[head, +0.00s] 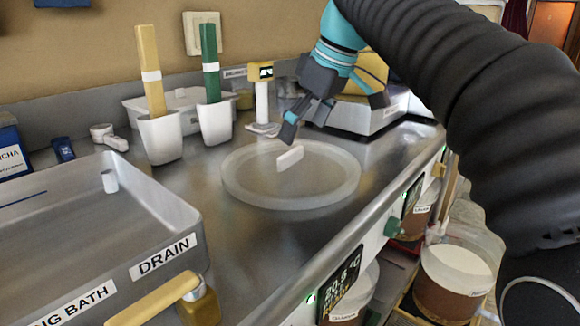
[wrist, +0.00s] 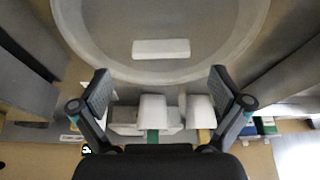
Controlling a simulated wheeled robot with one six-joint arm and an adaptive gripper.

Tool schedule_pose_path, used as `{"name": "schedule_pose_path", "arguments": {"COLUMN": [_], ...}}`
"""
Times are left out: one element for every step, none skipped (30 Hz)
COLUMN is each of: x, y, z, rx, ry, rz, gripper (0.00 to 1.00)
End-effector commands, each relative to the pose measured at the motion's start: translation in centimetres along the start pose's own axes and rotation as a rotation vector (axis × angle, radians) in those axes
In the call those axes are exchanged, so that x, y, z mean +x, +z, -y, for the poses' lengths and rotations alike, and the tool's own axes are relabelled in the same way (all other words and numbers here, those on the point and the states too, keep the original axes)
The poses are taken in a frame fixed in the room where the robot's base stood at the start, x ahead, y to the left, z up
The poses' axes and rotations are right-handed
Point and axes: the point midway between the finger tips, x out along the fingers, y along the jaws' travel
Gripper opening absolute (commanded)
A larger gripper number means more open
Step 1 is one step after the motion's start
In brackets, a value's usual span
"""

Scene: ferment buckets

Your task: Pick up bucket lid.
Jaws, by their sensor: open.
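The bucket lid (head: 243,193) is a round, translucent whitish disc with a raised rim, lying flat on the metal counter. A short white bar handle (head: 290,158) stands at its middle. My gripper (head: 333,114) is open and empty, above the lid's far right side and apart from the handle. In the wrist view the lid (wrist: 90,60) fills the upper middle, its near rim close to the line between my fingertips (wrist: 160,84). The handle (wrist: 161,49) lies crosswise, beyond the fingertips and centred between them.
A metal basin marked DRAIN (head: 165,255) stands at the left front. Two white holders (head: 160,138) with yellow and green handles stand behind the lid. A scale (head: 365,112) stands at the back right. Buckets (head: 455,280) sit below the counter's right edge.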

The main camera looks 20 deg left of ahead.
Motion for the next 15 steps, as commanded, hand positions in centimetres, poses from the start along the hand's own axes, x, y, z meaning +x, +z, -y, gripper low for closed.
{"name": "schedule_pose_path", "arguments": {"x": [0.3, 0.6, 1.1, 1.5, 1.9, 2.5, 3.0, 3.4, 3.9, 4.2, 4.5, 4.8, 4.9, 5.0, 5.1], "y": [0.0, 0.0, -0.1, -0.1, -0.2, -0.3, -0.3, -0.3, -0.3, -0.3, -0.3, -0.3, -0.3, -0.3, -0.3], "z": [0.1, 0.1, 0.1, 0.1, 0.2, 0.2, 0.2, 0.2, 0.1, 0.1, 0.1, 0.1, 0.1, 0.1, 0.1], "rx": [0.0, 0.0, -0.001, -0.001, -0.001, -0.001, -0.001, 0.0, 0.0, 0.0, 0.0, 0.0, 0.0, 0.0, 0.0], "ry": [-0.001, -0.002, -0.002, -0.002, -0.003, -0.002, -0.003, -0.002, -0.002, -0.002, -0.001, 0.0, 0.0, 0.0, 0.0], "rz": [0.001, 0.002, 0.002, 0.002, 0.003, 0.002, 0.003, 0.003, 0.002, 0.002, 0.002, 0.001, 0.001, 0.001, 0.001], "gripper": [1.0, 1.0, 1.0, 1.0, 1.0, 1.0, 1.0, 1.0, 1.0, 1.0, 1.0, 1.0, 1.0, 1.0, 1.0]}}
